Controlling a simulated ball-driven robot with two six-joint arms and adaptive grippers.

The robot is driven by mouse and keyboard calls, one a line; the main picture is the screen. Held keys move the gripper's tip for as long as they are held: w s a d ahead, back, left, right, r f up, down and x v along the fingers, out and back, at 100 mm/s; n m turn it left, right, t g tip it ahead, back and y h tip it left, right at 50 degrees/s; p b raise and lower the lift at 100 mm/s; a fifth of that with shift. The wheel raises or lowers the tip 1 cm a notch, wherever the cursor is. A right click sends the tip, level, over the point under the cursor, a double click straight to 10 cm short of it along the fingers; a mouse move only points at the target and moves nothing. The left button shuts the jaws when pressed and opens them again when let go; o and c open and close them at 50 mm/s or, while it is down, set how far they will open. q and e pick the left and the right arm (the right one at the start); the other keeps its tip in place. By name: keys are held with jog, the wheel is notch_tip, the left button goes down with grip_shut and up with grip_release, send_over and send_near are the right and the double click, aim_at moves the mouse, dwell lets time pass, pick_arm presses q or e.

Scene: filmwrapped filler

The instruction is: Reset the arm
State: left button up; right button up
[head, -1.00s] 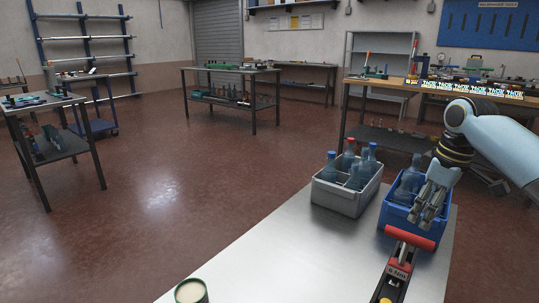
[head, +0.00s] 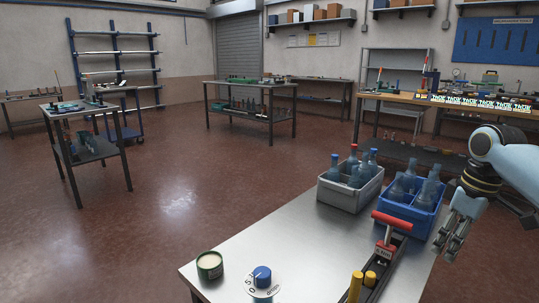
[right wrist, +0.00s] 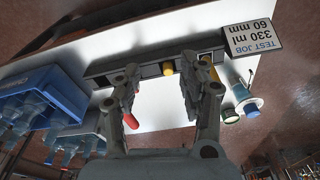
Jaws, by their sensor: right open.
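My right gripper (head: 447,245) hangs at the right of the metal table, fingers pointing down, just right of the blue crate. In the right wrist view its two fingers (right wrist: 160,72) are spread, with nothing between the tips but the more distant table and rail fixture. The arm reaches in from the right edge of the head view. My left gripper is in no view.
A blue crate (head: 408,218) and a grey crate (head: 345,199) hold bottles on the metal table (head: 265,248). A red-handled rail fixture (head: 388,222), a blue knob (head: 262,277) and a green tin (head: 210,265) are nearer. A test job card (right wrist: 252,38) shows in the wrist view.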

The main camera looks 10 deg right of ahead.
jog(key=s+a+f+m+g+y, duration=0.1)
jog(key=s+a+f+g, duration=0.15)
jog(key=s+f, duration=0.9)
jog(key=s+a+f+m+g, duration=0.1)
jog(key=s+a+f, duration=0.3)
jog(key=s+f, duration=0.7)
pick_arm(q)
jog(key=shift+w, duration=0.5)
pick_arm(e)
jog(key=s+a+f+m+t+h, duration=0.1)
jog(key=s+a+f, duration=0.2)
jog(key=s+f, duration=0.7)
jog(key=s+a+f+m+t+h, duration=0.1)
jog(key=s+a+f, duration=0.3)
jog(key=s+f, duration=0.7)
jog(key=shift+s+f+m+t, duration=0.35)
jog(key=shift+s+t, duration=0.3)
jog(key=shift+s, duration=0.5)
jog(key=shift+r, duration=0.1)
